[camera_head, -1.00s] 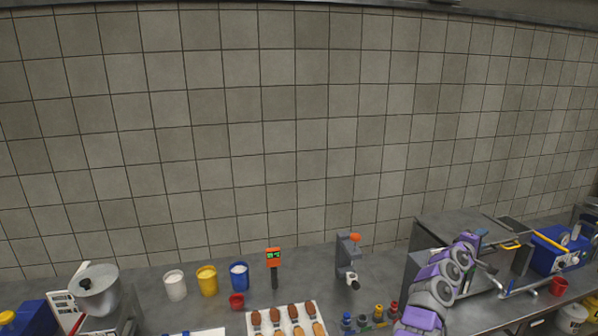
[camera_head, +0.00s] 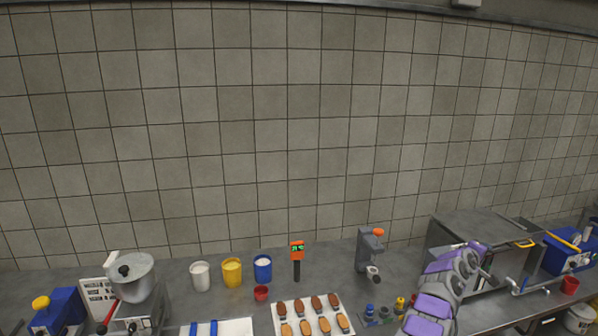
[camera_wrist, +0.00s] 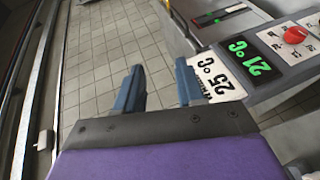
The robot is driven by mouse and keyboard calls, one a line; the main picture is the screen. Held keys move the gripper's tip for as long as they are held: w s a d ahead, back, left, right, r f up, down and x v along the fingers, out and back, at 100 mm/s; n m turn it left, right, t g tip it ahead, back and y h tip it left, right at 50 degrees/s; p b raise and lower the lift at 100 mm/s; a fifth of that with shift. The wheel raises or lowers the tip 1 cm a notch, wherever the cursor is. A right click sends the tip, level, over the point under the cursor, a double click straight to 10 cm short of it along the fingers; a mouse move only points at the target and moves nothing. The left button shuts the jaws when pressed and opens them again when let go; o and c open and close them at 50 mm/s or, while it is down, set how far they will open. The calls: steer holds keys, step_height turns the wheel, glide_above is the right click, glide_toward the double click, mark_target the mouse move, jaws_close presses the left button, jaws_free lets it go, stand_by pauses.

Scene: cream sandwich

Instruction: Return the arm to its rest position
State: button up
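My arm (camera_head: 445,287), purple and grey, rises from the bottom edge at the right of the head view, in front of the grey metal appliance. My gripper (camera_wrist: 160,82) shows in the wrist view with two blue-grey fingers held apart and nothing between them. It is open and empty. The fingers point toward a tiled surface, with a control panel (camera_wrist: 262,62) reading 21°C and 25°C to their right. In the head view the gripper cannot be made out clearly at the end of the arm.
A grey metal appliance (camera_head: 478,226) stands behind my arm. A tray (camera_head: 277,315) of several brown and tan oval pieces lies at the front centre. A metal pot (camera_head: 132,280), white (camera_head: 200,276), yellow (camera_head: 232,272) and blue (camera_head: 263,268) containers, and an orange-topped thermometer (camera_head: 297,252) stand on the counter.

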steer(key=w+a+f+m+y, duration=0.2)
steer(key=a+f+y, duration=0.3)
steer(key=a, duration=0.2)
steer(key=a+r+g+y, duration=0.15)
steer(key=a+y, duration=0.25)
steer(key=a, duration=1.1)
steer(key=s+a+r+g+y+b, duration=0.15)
steer(key=s+a+r, duration=0.25)
steer(key=s+a, duration=0.4)
steer(key=s+a+r+y, duration=0.3)
steer(key=s+a, duration=0.4)
steer(key=a, duration=0.3)
steer(key=s+a+r+g, duration=0.1)
steer(key=s+a, duration=0.3)
steer(key=s, duration=0.5)
steer(key=s+a+r+g, duration=0.15)
steer(key=s+a, duration=0.25)
steer(key=s, duration=0.4)
steer(key=s+f+m+g, duration=0.1)
steer(key=s+f+g, duration=0.1)
steer(key=s, duration=1.3)
steer(key=s+d+f+m+g, duration=0.1)
steer(key=s+f+m+g, duration=0.1)
steer(key=s, duration=1.3)
steer(key=shift+s+f+h+b, duration=0.15)
steer(key=shift+f+h+b, duration=0.2)
steer(key=shift+f+b, duration=0.15)
